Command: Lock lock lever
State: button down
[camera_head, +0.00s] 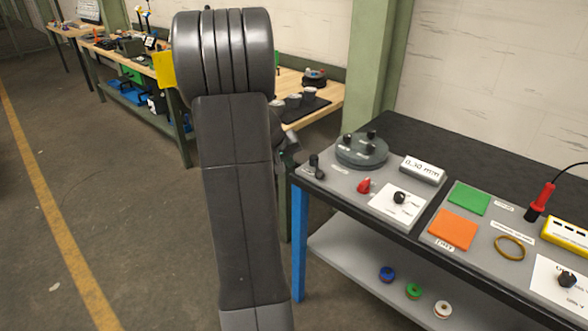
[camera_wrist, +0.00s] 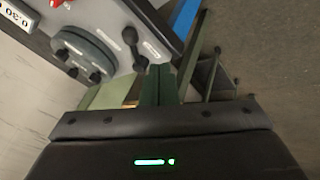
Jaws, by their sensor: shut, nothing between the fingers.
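A small black lever (camera_head: 315,166) stands at the left corner of the grey panel, beside a white label; I take it to be the lock lever. It also shows in the wrist view (camera_wrist: 131,42), at the upper middle, with its round end toward my gripper. My gripper (camera_wrist: 158,70) is shut and empty, its fingertips close to the lever in the picture. I cannot tell whether they touch it. In the head view, my arm hides most of the gripper, and only a dark part shows left of the panel corner.
A round grey dial (camera_head: 361,150) with black knobs sits behind the lever. A red knob (camera_head: 365,186), a black knob on a white plate (camera_head: 399,198) and a 0.30 mm display (camera_head: 422,170) are to the right. The black bench edge runs along the front. Open floor lies left.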

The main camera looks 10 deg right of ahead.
aim_at(316, 167)
jog(key=shift+r, duration=0.1)
dwell(0.3)
jog(key=d+r+p+x, duration=0.1)
jog(key=d+p+x, duration=0.1)
jog(key=x, duration=1)
jog(key=shift+d, duration=0.55)
jog(key=shift+f, duration=0.1)
jog(key=shift+s, duration=0.1)
